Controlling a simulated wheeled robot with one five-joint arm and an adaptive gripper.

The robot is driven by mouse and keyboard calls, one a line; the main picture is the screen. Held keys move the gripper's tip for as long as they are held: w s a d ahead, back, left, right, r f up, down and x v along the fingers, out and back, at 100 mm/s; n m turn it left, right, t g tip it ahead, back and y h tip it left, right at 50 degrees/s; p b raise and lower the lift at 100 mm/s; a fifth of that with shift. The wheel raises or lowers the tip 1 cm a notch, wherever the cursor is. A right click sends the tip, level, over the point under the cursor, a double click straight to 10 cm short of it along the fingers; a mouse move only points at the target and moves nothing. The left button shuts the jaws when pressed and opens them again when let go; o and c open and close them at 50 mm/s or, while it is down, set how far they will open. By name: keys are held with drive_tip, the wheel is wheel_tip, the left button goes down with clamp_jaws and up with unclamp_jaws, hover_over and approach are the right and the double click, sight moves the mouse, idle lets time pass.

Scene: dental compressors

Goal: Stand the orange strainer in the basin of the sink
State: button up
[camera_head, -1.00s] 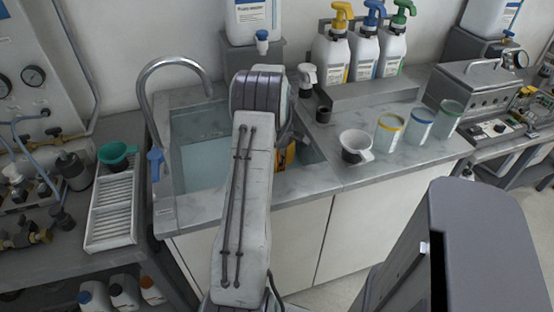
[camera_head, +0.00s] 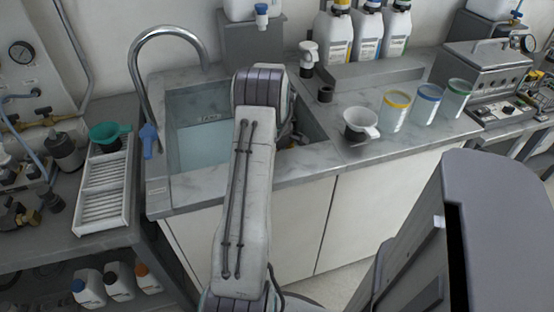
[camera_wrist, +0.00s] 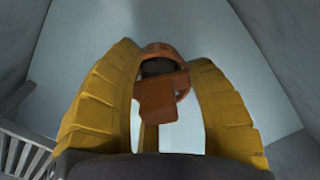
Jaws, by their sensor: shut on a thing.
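The orange strainer (camera_wrist: 158,98) is in the wrist view, between the two yellow fingers of my gripper (camera_wrist: 160,58). The fingers are shut on it; its round cup is at the far side and a flat tab faces the camera. Pale basin surface shows behind and around it. The sink (camera_head: 166,183) is in the head view, with its basin (camera_head: 190,145) left of and behind my arm. My arm hides the strainer and nearly all of the gripper there. I cannot tell whether the strainer touches the basin floor.
A curved faucet (camera_head: 136,75) with a blue handle rises at the sink's left rear. A teal strainer (camera_head: 108,132) rests on a white rack (camera_head: 97,207) at left. A white strainer (camera_head: 362,122) and several jars stand on the counter right of the sink.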

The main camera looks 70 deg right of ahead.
drive_tip(key=shift+f, duration=0.35)
idle(0.4)
drive_tip(key=shift+f+b, duration=0.95)
drive_tip(key=shift+f, duration=0.15)
drive_tip(key=o, duration=1)
drive_tip(key=c, duration=0.3)
drive_tip(key=shift+c, duration=0.2)
drive_tip(key=shift+r, duration=0.1)
drive_tip(key=shift+r+p, duration=2.95)
drive_tip(key=shift+r, duration=1)
